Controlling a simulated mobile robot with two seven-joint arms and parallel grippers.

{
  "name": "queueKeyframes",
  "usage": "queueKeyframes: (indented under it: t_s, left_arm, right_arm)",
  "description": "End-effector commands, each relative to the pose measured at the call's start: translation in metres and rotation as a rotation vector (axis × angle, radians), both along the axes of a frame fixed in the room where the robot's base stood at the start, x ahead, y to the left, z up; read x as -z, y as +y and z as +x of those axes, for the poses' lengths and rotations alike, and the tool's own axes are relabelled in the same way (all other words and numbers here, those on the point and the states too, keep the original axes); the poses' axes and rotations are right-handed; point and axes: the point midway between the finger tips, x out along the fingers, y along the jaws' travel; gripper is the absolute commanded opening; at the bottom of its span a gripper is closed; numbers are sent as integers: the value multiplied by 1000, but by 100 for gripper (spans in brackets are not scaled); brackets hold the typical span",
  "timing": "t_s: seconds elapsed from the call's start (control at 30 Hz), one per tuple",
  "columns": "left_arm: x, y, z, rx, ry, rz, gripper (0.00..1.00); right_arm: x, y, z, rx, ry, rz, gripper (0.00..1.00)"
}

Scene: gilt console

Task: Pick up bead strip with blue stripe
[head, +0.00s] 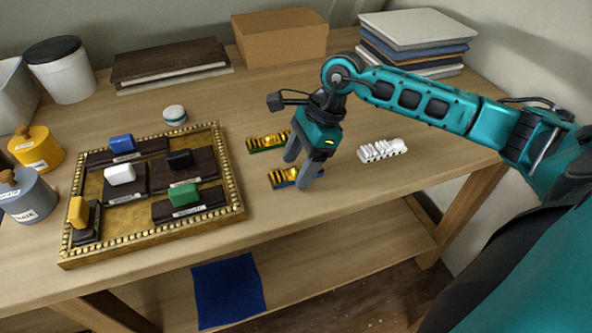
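The bead strip with the blue stripe (281,179) lies on the table, gold on top with blue along its lower edge. My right gripper (300,170) is low over it, pointing down, with its two fingers apart. One finger is at the strip's far side and the other covers part of its right half. I cannot tell whether either finger touches it. A similar gold strip with a green edge (262,143) lies just behind, partly hidden by the gripper. A white strip (383,150) lies to the right. My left gripper is not in view.
A gilt-framed tray (238,195) with several coloured blocks stands close on the left. A small round white-and-teal item (175,115) lies behind it. A cardboard box (280,37) and stacked books (418,30) stand at the back. The table's front right is clear.

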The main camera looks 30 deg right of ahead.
Motion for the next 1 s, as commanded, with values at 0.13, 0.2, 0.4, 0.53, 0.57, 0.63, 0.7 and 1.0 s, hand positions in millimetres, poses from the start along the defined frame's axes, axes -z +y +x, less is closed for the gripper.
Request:
queueKeyframes:
  t_s: [0.13,0.2,0.4,0.53,0.57,0.63,0.7,1.0]
  left_arm:
    - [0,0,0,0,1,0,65]
    - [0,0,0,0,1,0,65]
    - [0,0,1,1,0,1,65]
    - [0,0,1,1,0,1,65]
    - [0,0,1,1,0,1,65]
    - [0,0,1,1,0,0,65]
    - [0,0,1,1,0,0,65]
    - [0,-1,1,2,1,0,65]
  right_arm:
    - [0,0,0,0,0,0,52]
    - [0,0,0,0,0,0,45]
    - [0,0,0,0,0,0,26]
    - [-1,0,0,0,0,0,13]
    - [-1,0,0,0,0,0,10]
    - [-1,0,0,0,0,0,4]
    - [-1,0,0,0,0,0,4]
    - [-8,0,0,0,-2,0,4]
